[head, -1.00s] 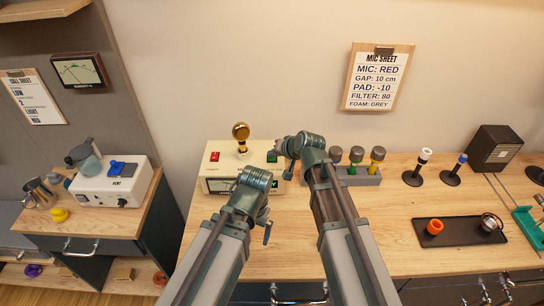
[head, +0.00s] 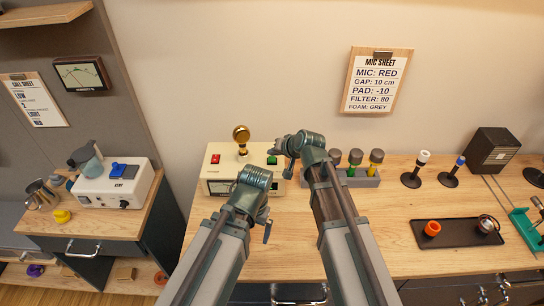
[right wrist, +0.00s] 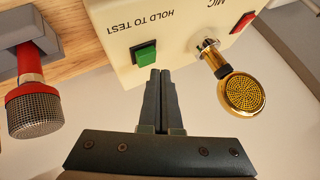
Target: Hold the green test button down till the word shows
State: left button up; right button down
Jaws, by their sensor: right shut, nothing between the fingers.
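The cream test box (head: 228,153) stands on the wooden bench, with a green button (head: 272,160) on its right and a red button (head: 215,159) on its left. In the right wrist view the green button (right wrist: 146,55) sits beside the words HOLD TO TEST. My right gripper (right wrist: 160,72) is shut and empty, its tips right by the green button; I cannot tell whether they touch it. A meter window (head: 219,187) on the box front is partly behind my left arm, too small to read. My left gripper (head: 267,233) hangs low before the box, its jaws unclear.
A gold microphone (head: 241,138) rises from the box between the buttons. A grey rack (head: 363,180) of microphones stands close on the right. A dark tray (head: 459,233) lies further right. Bare bench lies in front of the rack.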

aim_at(273, 165)
dwell(0.3)
notch_tip(273, 165, up, 5)
jog(key=p, duration=0.5)
jog(key=shift+r, duration=0.1)
jog(key=s+d+f+n+g+h+b, duration=0.1)
jog(key=s+f, duration=0.3)
jog(key=s, duration=0.4)
jog(key=s+d+f+n+g+h+b, duration=0.2)
jog(key=s+f+g+h, duration=0.1)
jog(key=s, duration=0.6)
jog(key=s+d+f+n+g+h+b, duration=0.2)
jog(key=s+f, duration=0.3)
jog(key=s, duration=0.3)
jog(key=shift+s+d+n+g, duration=0.1)
jog(key=shift+s+n+g, duration=0.15)
jog(key=shift+g, duration=0.55)
jog(key=shift+s+d+r+h, duration=0.1)
jog(key=shift+s+d+h, duration=0.1)
jog(key=shift+h, duration=0.2)
